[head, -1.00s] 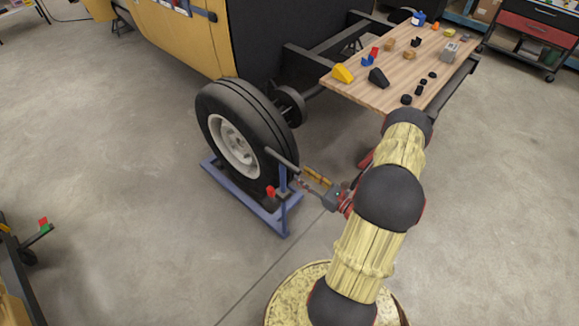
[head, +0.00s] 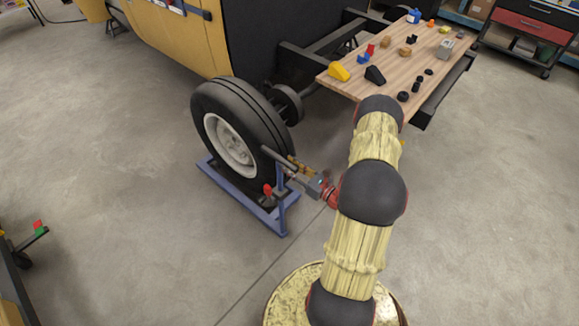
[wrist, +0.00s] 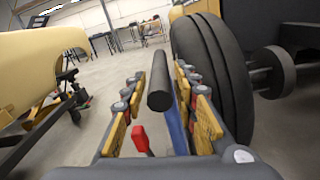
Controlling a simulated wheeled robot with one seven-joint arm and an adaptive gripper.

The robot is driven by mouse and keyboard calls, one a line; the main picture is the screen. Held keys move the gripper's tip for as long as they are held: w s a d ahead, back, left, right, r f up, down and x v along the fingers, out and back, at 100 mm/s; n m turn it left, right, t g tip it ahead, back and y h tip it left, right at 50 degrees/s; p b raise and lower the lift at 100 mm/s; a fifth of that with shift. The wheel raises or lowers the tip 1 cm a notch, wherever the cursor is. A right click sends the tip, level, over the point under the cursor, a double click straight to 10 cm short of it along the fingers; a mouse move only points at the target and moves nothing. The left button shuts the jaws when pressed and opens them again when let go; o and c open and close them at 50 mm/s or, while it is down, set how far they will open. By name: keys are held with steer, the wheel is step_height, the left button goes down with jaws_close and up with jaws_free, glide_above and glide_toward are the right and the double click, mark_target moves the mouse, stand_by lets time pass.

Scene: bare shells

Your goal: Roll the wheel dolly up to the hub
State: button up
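The blue wheel dolly (head: 283,208) stands on the floor and carries a black tyre with a pale rim (head: 228,145). The hub (head: 288,103) is on the dark axle just beyond the wheel, with a gap between them; it also shows in the wrist view (wrist: 272,72). The dolly's dark handle bar (head: 279,159) sticks out towards me, beside a red knob (head: 268,190). My gripper (head: 298,172) is at the handle. In the wrist view its yellow-padded fingers (wrist: 160,100) are apart, with the handle bar (wrist: 159,88) between them, not clamped.
A wooden bench top (head: 345,88) with several small parts stands behind my arm at the right. The yellow vehicle body (head: 170,40) is behind the wheel. A dark stand (head: 15,265) is at the left edge. Floor left of the dolly is clear.

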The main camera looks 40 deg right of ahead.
steer(key=c, duration=0.6)
jaws_close()
